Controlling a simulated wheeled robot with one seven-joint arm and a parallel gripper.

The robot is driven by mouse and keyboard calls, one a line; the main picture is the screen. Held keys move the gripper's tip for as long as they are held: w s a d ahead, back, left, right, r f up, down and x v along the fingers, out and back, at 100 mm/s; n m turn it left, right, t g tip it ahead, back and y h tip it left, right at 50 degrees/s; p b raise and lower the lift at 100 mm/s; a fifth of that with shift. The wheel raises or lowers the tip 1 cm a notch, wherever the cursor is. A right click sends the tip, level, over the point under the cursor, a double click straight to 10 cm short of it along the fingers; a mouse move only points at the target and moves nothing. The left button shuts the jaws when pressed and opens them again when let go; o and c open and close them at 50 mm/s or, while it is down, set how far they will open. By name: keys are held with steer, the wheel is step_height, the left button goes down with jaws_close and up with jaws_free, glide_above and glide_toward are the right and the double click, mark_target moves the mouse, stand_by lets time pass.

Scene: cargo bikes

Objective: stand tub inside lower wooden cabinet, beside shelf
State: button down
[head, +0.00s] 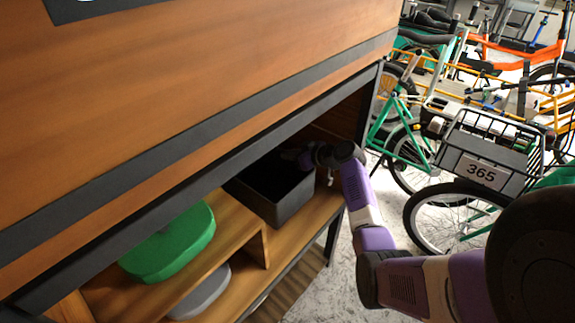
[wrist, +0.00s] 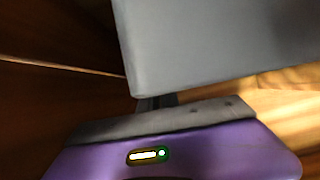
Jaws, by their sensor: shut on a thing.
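The tub (head: 285,208) is a dark grey, open-topped box. In the head view it is inside the lower wooden cabinet (head: 330,212), right of the small wooden shelf (head: 236,226), and looks upright. My gripper (head: 308,158) reaches in from the right and is shut on the tub's far right rim. In the wrist view the tub's grey wall (wrist: 225,45) fills the upper right, above my purple gripper body. The fingertips are mostly hidden. I cannot tell whether the tub's base rests on the cabinet floor.
A green lidded container (head: 172,245) sits on the shelf, and a grey one (head: 202,292) sits beneath it. The cabinet's dark upper edge (head: 200,172) overhangs the opening. A bike with a crate marked 365 (head: 482,172) stands to the right, near my arm.

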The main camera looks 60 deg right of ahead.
step_height(320, 180, down, 3)
steer(key=shift+f+b, duration=0.2)
steer(key=shift+b, duration=0.1)
steer(key=c, duration=1.6)
jaws_free()
steer(key=shift+s, duration=0.1)
steer(key=p+v, duration=0.1)
steer(key=v, duration=1.1)
steer(key=shift+f, duration=0.1)
